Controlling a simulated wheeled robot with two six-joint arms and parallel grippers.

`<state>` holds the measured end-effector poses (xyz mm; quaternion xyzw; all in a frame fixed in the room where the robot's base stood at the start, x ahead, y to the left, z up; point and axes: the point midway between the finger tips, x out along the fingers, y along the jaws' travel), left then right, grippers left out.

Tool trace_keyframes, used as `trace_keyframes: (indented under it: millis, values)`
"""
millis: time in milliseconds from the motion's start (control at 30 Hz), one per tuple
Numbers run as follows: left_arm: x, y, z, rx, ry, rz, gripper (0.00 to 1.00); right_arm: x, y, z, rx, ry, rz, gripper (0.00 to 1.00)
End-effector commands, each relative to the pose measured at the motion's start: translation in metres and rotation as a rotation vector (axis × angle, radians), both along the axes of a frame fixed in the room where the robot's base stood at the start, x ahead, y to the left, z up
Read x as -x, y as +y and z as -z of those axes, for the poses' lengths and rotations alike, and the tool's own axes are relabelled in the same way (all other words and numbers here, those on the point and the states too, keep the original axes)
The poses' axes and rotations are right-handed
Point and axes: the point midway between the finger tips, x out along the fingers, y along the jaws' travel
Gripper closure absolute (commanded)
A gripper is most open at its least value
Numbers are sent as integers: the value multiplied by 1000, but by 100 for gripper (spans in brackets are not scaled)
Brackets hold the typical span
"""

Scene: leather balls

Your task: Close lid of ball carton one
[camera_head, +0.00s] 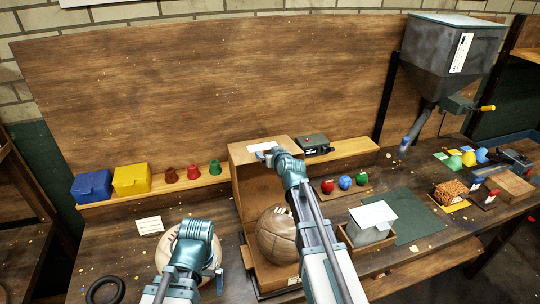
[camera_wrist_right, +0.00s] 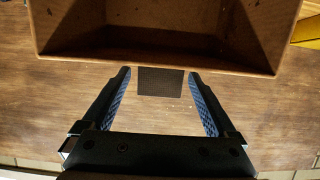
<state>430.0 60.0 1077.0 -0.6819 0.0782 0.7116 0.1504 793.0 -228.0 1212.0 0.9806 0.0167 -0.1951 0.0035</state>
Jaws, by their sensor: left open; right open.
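The brown ball carton (camera_head: 262,270) stands open at the middle of the bench with a brown leather ball (camera_head: 277,234) in it. Its hollow lid (camera_head: 243,180) stands raised at the back; its box-like edge fills the top of the right wrist view (camera_wrist_right: 155,62). My right gripper (camera_head: 265,154) is over the lid's top. In the right wrist view its two fingers (camera_wrist_right: 160,92) are spread, with nothing between them but background, close to the lid edge. My left gripper (camera_head: 205,245) is at a pale tan ball (camera_head: 165,252) left of the carton; its fingertips are mostly hidden.
Blue (camera_head: 92,186) and yellow (camera_head: 131,179) boxes stand on the back ledge at left. A small dark device (camera_head: 313,144) is right of the lid. A white-topped bin (camera_head: 371,222) stands right of my right arm. A black ring (camera_head: 105,291) lies at front left.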

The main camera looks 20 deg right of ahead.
Motion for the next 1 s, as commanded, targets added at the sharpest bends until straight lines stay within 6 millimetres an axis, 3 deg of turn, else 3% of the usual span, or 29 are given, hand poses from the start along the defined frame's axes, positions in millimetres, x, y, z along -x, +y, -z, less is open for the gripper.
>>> trace_keyframes:
  millis: [200, 700, 1000]
  values:
    - [0, 0, 0, 0, 0, 0, 0, 0, 0, 0, 0, 0, 0, 9]
    - [0, 0, 0, 0, 0, 0, 0, 0, 0, 0, 0, 0, 0, 99]
    - [0, 0, 0, 0, 0, 0, 0, 0, 0, 0, 0, -1, 0, 100]
